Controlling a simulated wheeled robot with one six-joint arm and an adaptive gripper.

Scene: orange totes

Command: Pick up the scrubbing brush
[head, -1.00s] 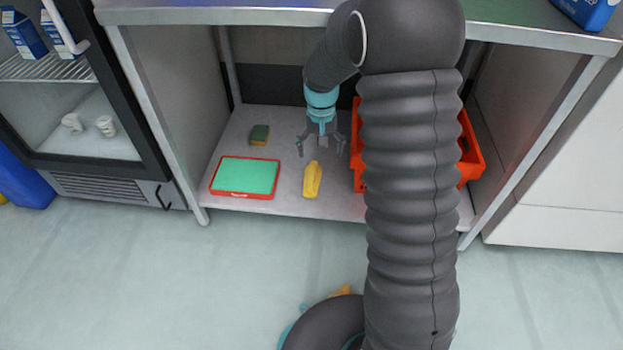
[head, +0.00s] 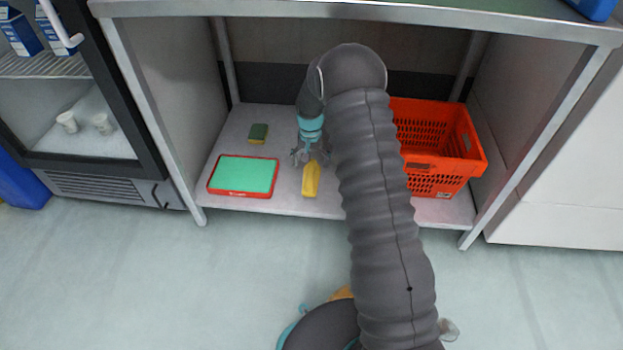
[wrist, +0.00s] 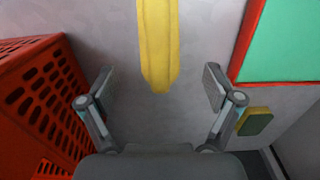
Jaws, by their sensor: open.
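A yellow elongated object (head: 311,180), which appears to be the scrubbing brush, lies on the lower shelf. Its bristles are not visible. In the wrist view the yellow brush (wrist: 158,40) comes down from the top edge, and its near end lies between my fingertips in the picture. My gripper (head: 311,157) is open and empty, at the far end of the brush in the head view. In the wrist view the open fingers of my gripper (wrist: 159,86) are spread to both sides of that end, with gaps on each side. I cannot tell the height between fingertips and brush.
An orange basket (head: 445,165) stands right of the brush. A green board with a red rim (head: 243,176) lies to its left, with a green and yellow sponge (head: 258,132) behind. The countertop (head: 400,22) is above the shelf (head: 230,128); side panels enclose it.

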